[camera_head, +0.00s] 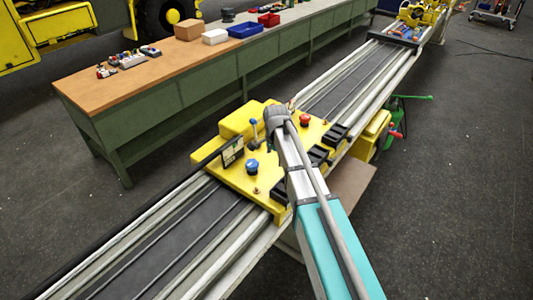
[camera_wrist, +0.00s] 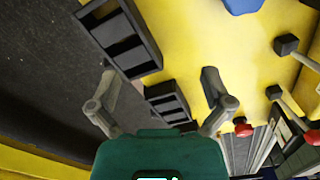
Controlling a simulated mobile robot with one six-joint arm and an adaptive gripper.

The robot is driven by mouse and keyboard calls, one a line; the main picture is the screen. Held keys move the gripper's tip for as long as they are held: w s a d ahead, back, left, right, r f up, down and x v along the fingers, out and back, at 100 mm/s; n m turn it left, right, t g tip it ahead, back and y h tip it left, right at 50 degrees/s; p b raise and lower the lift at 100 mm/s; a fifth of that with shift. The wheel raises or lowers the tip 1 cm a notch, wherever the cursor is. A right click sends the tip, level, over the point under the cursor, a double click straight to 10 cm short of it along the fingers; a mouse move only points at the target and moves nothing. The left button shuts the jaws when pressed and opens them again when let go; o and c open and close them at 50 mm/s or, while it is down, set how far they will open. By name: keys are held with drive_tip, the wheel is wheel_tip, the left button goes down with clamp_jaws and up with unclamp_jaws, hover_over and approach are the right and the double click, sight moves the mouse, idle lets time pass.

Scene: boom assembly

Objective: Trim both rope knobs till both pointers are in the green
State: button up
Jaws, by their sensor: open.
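A yellow carriage (camera_head: 231,178) sits across the rails. On its top are a blue knob (camera_head: 252,166) at the near side and a red knob (camera_head: 304,120) farther off. Which knobs trim the ropes I cannot tell. A small dark-framed panel (camera_head: 232,152) with a pale face stands at the left; any pointers are too small to read. My gripper (camera_wrist: 160,80) is open and empty, with its fingers spread above the carriage's edge. In the wrist view part of a blue knob (camera_wrist: 243,5) shows at the top, apart from the fingers. The arm hides the carriage's middle in the head view.
Black slotted blocks (camera_wrist: 120,38) line the carriage edge below my fingers. A lever with a blue ball (camera_head: 253,122) stands near my wrist. A green bench (camera_head: 150,106) with boxes and trays runs along the left.

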drive_tip(key=s+d+f+n+b, duration=0.4)
drive_tip(key=s+d, duration=0.2)
drive_tip(key=s, duration=0.1)
drive_tip(key=s+d+f+n+b, duration=0.3)
drive_tip(key=s+d+f+n, duration=0.1)
drive_tip(key=s+d, duration=0.3)
drive_tip(key=shift+s+d+n+b, duration=0.15)
drive_tip(key=shift+s+n+b, duration=0.2)
drive_tip(key=shift+s+n, duration=0.05)
drive_tip(key=s+d+n, duration=0.2)
drive_tip(key=s, duration=0.1)
drive_tip(key=s+d, duration=0.1)
drive_tip(key=s, duration=0.1)
drive_tip(key=shift+s+n, duration=0.1)
drive_tip(key=shift+n, duration=0.3)
drive_tip(key=shift+a, duration=0.1)
idle(0.9)
